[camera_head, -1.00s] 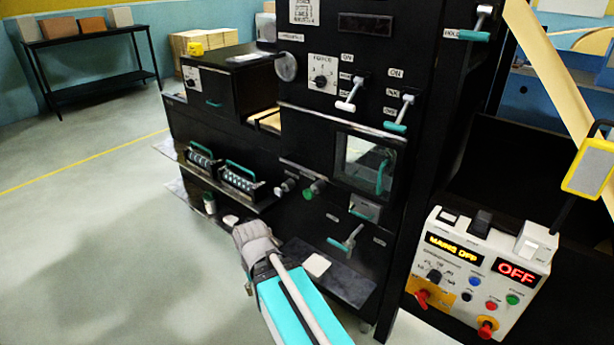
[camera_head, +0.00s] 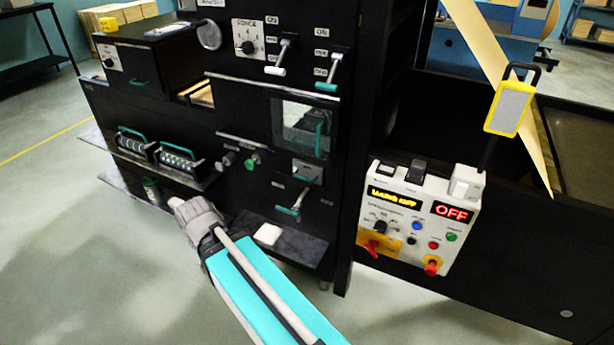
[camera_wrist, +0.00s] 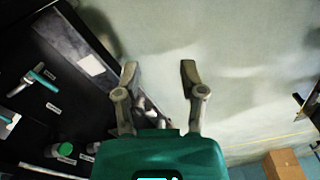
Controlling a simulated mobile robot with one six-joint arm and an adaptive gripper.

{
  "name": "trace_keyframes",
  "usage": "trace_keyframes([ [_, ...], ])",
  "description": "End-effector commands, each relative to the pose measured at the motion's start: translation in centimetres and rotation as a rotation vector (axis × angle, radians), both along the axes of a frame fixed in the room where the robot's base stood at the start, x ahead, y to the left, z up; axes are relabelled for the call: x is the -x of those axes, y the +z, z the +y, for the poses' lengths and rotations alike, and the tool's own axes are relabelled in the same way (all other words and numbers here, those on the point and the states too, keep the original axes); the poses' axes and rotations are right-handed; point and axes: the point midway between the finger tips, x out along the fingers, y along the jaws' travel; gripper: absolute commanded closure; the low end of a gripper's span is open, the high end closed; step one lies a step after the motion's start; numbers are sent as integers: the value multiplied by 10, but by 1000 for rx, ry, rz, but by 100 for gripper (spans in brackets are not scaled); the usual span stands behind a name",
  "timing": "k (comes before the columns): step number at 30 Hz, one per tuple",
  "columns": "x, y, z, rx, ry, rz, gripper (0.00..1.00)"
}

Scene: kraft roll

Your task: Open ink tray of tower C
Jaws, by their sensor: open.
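A black machine tower (camera_head: 240,110) stands ahead in the head view. A small grey drawer front (camera_head: 307,171) with a teal handle sits below its window, perhaps the ink tray; I cannot read its label or a tower letter. It looks shut. A teal-handled lever (camera_head: 291,208) is below it, also in the wrist view (camera_wrist: 40,77). My gripper (camera_wrist: 159,72) is open and empty, with pale floor between its fingers. In the head view my arm's grey end is low in front of the machine, apart from the drawer; the fingers are not clear there.
A white control box (camera_head: 415,220) reading MAINS OFF and OFF stands to the right. Two rollers with teal handles (camera_head: 178,158) rest on a low shelf at left. A white pad (camera_head: 267,234) lies on the machine's low ledge. The floor (camera_head: 90,270) at front left is clear.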

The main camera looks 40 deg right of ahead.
Motion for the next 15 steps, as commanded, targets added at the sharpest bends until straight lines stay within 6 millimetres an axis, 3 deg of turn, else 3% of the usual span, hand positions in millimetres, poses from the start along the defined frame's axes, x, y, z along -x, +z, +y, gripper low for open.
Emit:
trace_keyframes([
  [8,-25,-24,-32,116,-9,-17,49],
  [15,-68,-56,-100,359,-23,-39,49],
])
